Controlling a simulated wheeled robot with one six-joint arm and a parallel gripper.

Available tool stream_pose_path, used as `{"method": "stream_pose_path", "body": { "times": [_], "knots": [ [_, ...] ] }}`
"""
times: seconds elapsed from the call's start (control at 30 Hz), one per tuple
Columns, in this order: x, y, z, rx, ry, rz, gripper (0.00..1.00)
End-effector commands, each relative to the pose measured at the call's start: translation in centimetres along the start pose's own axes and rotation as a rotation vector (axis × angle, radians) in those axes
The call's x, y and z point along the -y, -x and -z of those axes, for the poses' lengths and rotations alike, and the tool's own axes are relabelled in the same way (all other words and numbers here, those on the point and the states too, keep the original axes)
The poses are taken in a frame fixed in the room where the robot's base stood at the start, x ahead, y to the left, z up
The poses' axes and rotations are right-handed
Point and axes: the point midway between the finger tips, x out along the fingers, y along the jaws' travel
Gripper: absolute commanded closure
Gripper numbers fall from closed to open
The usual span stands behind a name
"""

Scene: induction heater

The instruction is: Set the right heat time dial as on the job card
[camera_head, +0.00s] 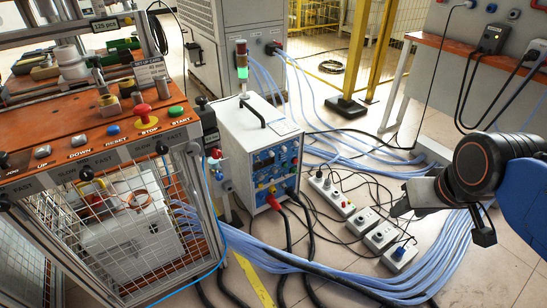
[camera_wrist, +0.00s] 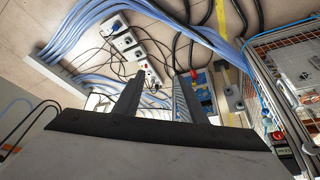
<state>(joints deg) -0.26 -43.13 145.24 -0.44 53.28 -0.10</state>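The induction heater is a white box (camera_head: 246,124) with a blue front panel (camera_head: 275,165) at the middle of the head view. The panel carries several small dials, lights and a display; I cannot tell which dial is the heat time dial. A small printed card (camera_head: 150,72) stands on the orange control desk at left; its text is too small to read surely. My gripper (camera_head: 400,203) is at the right, well apart from the panel. In the wrist view my gripper (camera_wrist: 160,76) has its two fingers apart with nothing between them. A blue patch (camera_wrist: 202,92) beside the right finger may be the panel.
The control desk (camera_head: 60,138) has several buttons and a wire cage (camera_head: 120,235) below. Power strips (camera_head: 380,236) and thick pale blue hoses (camera_head: 440,255) lie on the floor between heater and arm. Black cables (camera_head: 290,250) hang from the heater front. An orange-topped bench (camera_head: 480,55) stands at back right.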

Motion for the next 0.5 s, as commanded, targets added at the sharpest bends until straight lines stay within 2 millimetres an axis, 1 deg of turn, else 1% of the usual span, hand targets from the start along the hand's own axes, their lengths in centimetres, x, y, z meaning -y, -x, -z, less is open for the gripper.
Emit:
{"method": "stream_pose_path", "body": {
  "times": [0.17, 0.3, 0.5],
  "knots": [
    [-0.2, -2.5, 4.4, -0.054, 0.033, -0.016, 0.62],
    [-0.3, -5.0, 8.5, -0.117, 0.069, -0.027, 0.62],
    [0.1, -8.8, 14.0, -0.205, 0.125, -0.035, 0.62]
  ]
}}
